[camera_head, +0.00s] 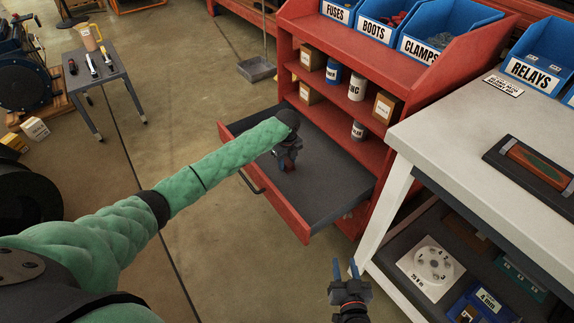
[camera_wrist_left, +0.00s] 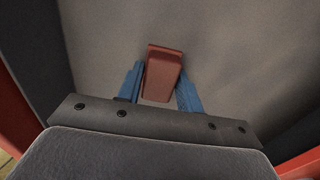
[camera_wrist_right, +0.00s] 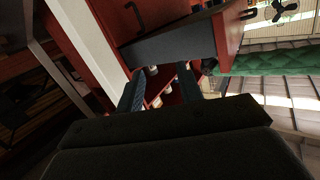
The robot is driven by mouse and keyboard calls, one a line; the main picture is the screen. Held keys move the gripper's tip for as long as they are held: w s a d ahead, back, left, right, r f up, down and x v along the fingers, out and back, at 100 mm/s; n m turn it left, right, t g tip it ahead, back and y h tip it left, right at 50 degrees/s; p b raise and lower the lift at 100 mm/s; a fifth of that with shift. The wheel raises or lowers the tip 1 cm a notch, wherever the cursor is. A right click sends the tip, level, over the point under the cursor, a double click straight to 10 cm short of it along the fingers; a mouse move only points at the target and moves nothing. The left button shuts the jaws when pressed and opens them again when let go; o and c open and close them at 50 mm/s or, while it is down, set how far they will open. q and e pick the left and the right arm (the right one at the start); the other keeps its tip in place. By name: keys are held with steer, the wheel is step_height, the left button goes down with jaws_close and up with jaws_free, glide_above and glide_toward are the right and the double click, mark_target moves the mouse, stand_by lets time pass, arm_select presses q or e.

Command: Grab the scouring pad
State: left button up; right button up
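The scouring pad, a reddish-brown block (camera_wrist_left: 163,72), is in the open drawer (camera_head: 335,190) of the red cabinet. My left gripper (camera_head: 287,160) reaches down into that drawer. In the left wrist view its blue fingers (camera_wrist_left: 160,88) are apart, one on each side of the pad, with narrow gaps visible. The pad's near end lies between the fingers and its far end extends past them. In the head view the pad is mostly hidden by the gripper. My right gripper (camera_head: 347,268) is open and empty, low beside the workbench; its fingers also show apart in the right wrist view (camera_wrist_right: 160,85).
The drawer's red front (camera_head: 270,190) and side walls surround my left gripper. Shelves with boxes and cans (camera_head: 357,87) rise behind it. A white-topped workbench (camera_head: 450,120) stands right, near my right gripper. A small grey table (camera_head: 98,72) with tools is at left.

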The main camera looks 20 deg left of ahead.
arm_select(q)
steer(key=shift+c, duration=1.1)
steer(key=shift+r, duration=0.15)
